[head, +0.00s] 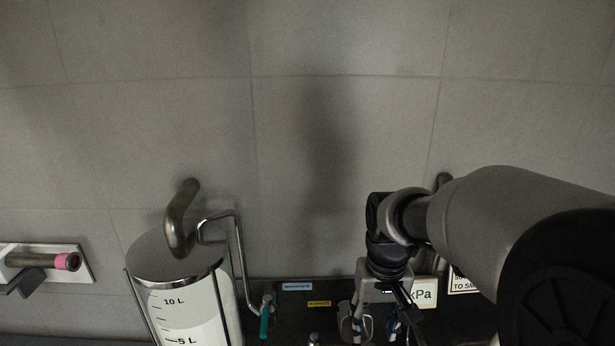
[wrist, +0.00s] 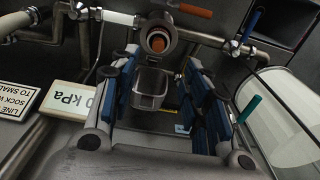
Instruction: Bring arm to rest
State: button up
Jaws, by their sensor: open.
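My arm reaches in from the right in the head view and bends down at the wrist. My gripper (head: 378,322) hangs in front of the dark panel, its fingertips cut off by the lower picture edge. In the wrist view my gripper (wrist: 161,72) is open, with blue-padded fingers on both sides. A small clear cup-like part (wrist: 150,88) shows between the fingers, below a round pipe end (wrist: 157,42) with an orange-brown inside. I cannot tell how far off it is. Nothing is held.
A clear tank (head: 178,290) marked 10 L and 5 L stands left of my gripper, with a teal valve handle (head: 264,326) beside it. A kPa display (head: 424,293) sits close right. A pink-ended pipe (head: 66,262) is far left. The wall above is bare.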

jog(key=s+r+t, duration=0.2)
jog(key=s+r, duration=0.1)
jog(key=s, duration=0.6)
jog(key=s+r+t, duration=0.2)
jog(key=s+r, duration=0.1)
jog(key=s, duration=0.7)
jog(key=shift+r, duration=0.2)
jog(key=shift+f, duration=0.1)
